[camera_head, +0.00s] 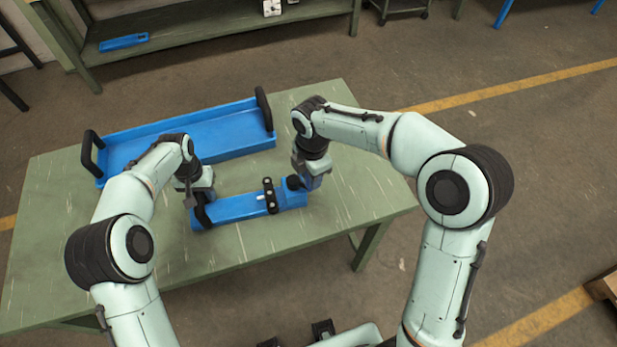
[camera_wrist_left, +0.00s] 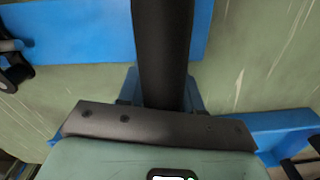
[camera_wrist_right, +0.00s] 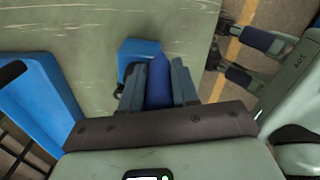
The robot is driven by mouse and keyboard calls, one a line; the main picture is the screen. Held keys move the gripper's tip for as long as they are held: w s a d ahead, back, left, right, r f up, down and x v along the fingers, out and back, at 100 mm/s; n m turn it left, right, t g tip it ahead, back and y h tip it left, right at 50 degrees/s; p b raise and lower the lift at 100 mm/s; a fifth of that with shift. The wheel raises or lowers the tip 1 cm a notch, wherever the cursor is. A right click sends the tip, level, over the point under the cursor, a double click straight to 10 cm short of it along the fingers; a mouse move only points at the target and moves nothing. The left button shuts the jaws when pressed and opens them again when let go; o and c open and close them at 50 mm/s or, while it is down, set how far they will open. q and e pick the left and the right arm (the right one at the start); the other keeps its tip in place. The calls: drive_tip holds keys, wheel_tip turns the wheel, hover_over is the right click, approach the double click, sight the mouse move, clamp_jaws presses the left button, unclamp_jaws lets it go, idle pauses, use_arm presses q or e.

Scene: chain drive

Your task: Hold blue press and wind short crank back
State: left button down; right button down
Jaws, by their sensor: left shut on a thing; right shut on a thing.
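The blue press (camera_head: 245,208) is a long, low blue body lying near the middle of the table. My left gripper (camera_head: 201,196) is at the press's left end, shut on a black bar-like handle (camera_wrist_left: 163,55). My right gripper (camera_head: 312,180) is at the right end, shut on a dark blue grip (camera_wrist_right: 158,85), which I take for the short crank's handle. The crank arm is mostly hidden by the right gripper.
A large blue tray (camera_head: 185,137) with black end handles lies behind the press on the green table (camera_head: 105,255). The table's front left is clear. A shelf bench (camera_head: 215,35) stands at the back, with a small blue tray (camera_head: 124,42) on it.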

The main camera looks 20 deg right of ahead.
use_arm(q)
drive_tip(key=shift+a, duration=0.2)
use_arm(e)
drive_tip(key=shift+w+d+n, duration=0.25)
drive_tip(key=shift+w+n, duration=0.05)
drive_tip(key=shift+n, duration=0.45)
drive_tip(key=shift+w+d+n, duration=0.25)
drive_tip(key=shift+n, duration=0.5)
drive_tip(key=c, duration=0.8)
unclamp_jaws()
drive_tip(key=shift+c, duration=0.2)
use_arm(q)
drive_tip(key=shift+d, duration=0.1)
use_arm(e)
drive_tip(key=shift+a, duration=0.1)
use_arm(q)
drive_tip(key=shift+d, duration=0.1)
use_arm(e)
wheel_tip(320, 180, up, 12)
use_arm(q)
drive_tip(key=c, duration=0.7)
unclamp_jaws()
